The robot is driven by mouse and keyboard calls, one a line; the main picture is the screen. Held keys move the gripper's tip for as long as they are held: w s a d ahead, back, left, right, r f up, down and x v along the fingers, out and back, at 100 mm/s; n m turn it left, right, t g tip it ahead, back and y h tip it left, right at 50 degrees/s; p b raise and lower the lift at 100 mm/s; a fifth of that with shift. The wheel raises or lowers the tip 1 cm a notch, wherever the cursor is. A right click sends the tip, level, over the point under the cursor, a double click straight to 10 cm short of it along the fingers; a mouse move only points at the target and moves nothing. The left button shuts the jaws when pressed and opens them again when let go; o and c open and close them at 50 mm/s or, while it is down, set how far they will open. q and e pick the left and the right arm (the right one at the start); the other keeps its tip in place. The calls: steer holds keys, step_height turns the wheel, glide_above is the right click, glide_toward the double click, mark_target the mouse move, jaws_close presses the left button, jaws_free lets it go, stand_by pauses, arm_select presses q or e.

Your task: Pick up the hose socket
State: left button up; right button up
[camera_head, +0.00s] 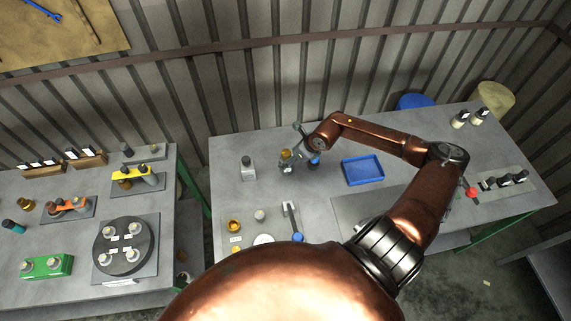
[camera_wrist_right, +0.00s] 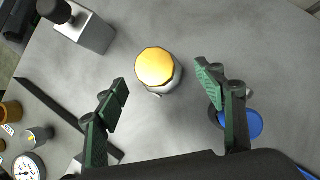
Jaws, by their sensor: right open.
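A part with a gold hexagonal top and a grey body (camera_wrist_right: 155,68) stands upright on the grey table; I take it to be the hose socket. In the wrist view it lies between and slightly beyond my right gripper's fingertips (camera_wrist_right: 162,84), with gaps on both sides. The right gripper is open and empty. In the head view my right gripper (camera_head: 292,158) is low over the table's back left part, and largely hides the socket there. My left gripper is in neither view.
A grey block with a black knob (camera_head: 248,170) stands left of the gripper. A blue round part (camera_wrist_right: 250,124) is close by the right finger. A blue tray (camera_head: 362,171) lies further right. Brass parts (camera_head: 234,226) and a blue-handled tool (camera_head: 297,237) lie nearer me.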

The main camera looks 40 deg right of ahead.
steer(key=x, duration=0.4)
steer(key=shift+f+p, duration=0.15)
steer(key=shift+p, duration=0.15)
steer(key=shift+c, duration=0.3)
jaws_close()
